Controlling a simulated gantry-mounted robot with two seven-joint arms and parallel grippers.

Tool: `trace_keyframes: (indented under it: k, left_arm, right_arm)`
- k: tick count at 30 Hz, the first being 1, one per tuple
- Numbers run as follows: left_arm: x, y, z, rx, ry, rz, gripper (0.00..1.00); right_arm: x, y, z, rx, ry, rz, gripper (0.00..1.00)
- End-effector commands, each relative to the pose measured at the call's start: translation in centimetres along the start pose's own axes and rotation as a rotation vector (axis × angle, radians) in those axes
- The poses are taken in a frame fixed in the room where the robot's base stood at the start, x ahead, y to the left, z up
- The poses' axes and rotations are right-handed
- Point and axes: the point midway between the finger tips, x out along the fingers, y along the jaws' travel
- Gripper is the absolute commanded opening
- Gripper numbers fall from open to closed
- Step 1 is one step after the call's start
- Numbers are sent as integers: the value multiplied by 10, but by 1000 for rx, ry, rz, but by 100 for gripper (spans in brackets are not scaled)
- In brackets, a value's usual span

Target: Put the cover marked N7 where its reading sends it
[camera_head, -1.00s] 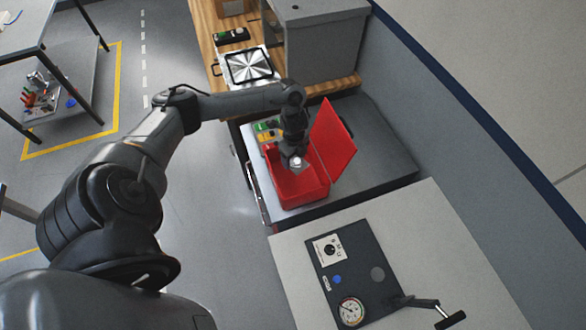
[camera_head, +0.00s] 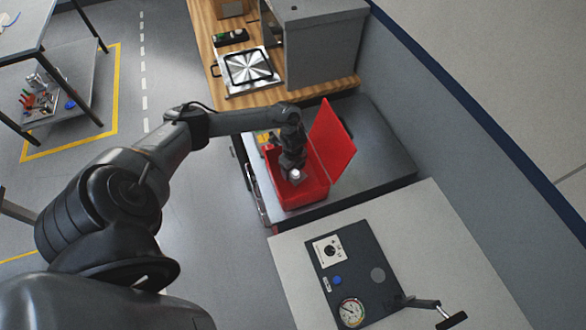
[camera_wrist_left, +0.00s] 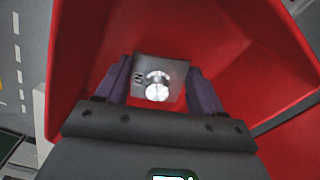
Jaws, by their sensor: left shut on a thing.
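The cover (camera_wrist_left: 174,70) is a grey metal plate with a round bright knob and a dark marking that looks like N7, seen sideways in the left wrist view. My left gripper (camera_wrist_left: 155,85) is shut on it, one finger at each side. In the head view the left gripper (camera_head: 294,178) holds the cover low inside or just over the red box (camera_head: 308,197), whose red lid (camera_head: 332,143) stands open at the right. I cannot tell whether the cover touches the box floor. A gauge (camera_head: 351,312) sits on a dark test panel (camera_head: 368,300). My right gripper is not in view.
Green and yellow items beside the red box are partly hidden by my arm. A metal plate device (camera_head: 249,68) lies on the wooden bench (camera_head: 205,42) behind, near a grey cabinet (camera_head: 325,45). A lever (camera_head: 425,304) projects from the panel. The grey surface right of the box is clear.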

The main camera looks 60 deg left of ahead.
Motion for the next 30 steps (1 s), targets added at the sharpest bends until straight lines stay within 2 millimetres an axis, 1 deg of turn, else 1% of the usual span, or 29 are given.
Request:
trace_keyframes:
  k: [12, 17, 18, 22, 30]
  left_arm:
    - [12, 0, 0, 0, 0, 0, 36]
    - [12, 0, 0, 0, 0, -1, 36]
    - [12, 0, 0, 0, 0, 0, 72]
    - [12, 0, 0, 0, 0, 0, 92]
    - [11, 0, 0, 0, 0, 0, 93]
  right_arm:
    - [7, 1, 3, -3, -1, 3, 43]
    - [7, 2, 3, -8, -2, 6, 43]
    - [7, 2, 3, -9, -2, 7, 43]
    - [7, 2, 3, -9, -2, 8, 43]
    - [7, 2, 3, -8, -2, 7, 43]
